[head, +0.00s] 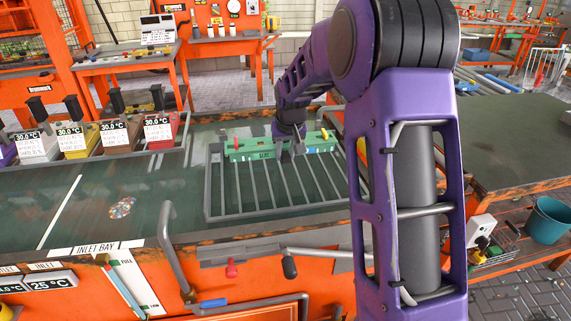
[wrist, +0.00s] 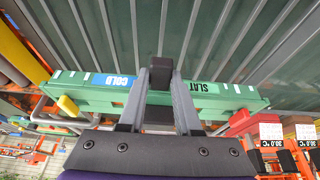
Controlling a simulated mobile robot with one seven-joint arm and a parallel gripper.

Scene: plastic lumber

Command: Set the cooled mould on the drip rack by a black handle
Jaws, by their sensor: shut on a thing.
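The mould is a long green bar (head: 246,152) with white-marked ends and yellow and red pieces. It lies across the far part of the grey barred drip rack (head: 280,212) in the head view. In the wrist view the mould (wrist: 220,100) carries a blue COLD label and a SLAT label. My gripper (wrist: 161,78) is shut on the mould's black handle (wrist: 160,66) near its middle. My gripper (head: 290,142) points down at the mould in the head view. Rack bars (wrist: 205,40) show behind the mould; whether it touches them I cannot tell.
Several coloured moulds with black handles and 30.0 °C displays stand at the left, among them a red one (head: 160,132). The green water of the inlet bay (head: 130,185) lies left of the rack. A grey rail (head: 165,240) rises at the front edge.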

